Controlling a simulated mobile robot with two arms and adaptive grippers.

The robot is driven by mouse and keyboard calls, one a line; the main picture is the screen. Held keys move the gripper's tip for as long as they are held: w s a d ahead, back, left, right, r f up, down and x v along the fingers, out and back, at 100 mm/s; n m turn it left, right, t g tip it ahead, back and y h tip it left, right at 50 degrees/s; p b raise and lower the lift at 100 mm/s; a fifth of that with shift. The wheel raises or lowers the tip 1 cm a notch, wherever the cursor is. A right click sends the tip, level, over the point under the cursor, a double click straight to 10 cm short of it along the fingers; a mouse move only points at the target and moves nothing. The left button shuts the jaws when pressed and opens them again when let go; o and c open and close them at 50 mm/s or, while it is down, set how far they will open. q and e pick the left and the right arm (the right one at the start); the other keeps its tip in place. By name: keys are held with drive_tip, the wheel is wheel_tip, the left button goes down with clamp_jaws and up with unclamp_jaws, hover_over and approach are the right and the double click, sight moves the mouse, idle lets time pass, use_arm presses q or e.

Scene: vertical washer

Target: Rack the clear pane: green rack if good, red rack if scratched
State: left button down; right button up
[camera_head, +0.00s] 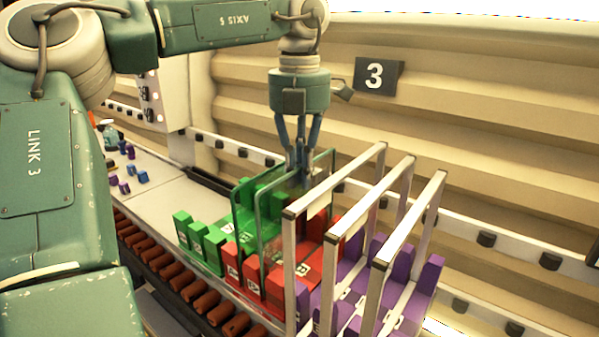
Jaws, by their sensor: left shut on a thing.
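My left gripper (301,172) points down and is shut on the top edge of a clear pane (262,225) with green-tinted edges. The pane stands upright, around the place where the green rack (212,252) meets the red rack (282,288). I cannot tell whether its lower edge is seated in a slot, nor see a scratch. Another clear pane (234,207) with green edges stands upright in the green rack, to the left of the held one. My right gripper is not in view.
A purple rack (352,298) to the right holds several tall metal-framed panes (372,300), close to the gripper. A roller conveyor (190,290) runs along the front. Small blue and purple pieces (133,175) lie at the left.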

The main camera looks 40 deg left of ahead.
use_arm(q)
drive_tip(key=shift+f+b, duration=0.45)
drive_tip(key=shift+f, duration=0.25)
idle(1.1)
drive_tip(key=c, duration=1.9)
unclamp_jaws()
drive_tip(key=shift+o, duration=0.7)
wheel_tip(320, 180, up, 12)
drive_tip(key=shift+r, duration=0.1)
drive_tip(key=shift+s, duration=0.1)
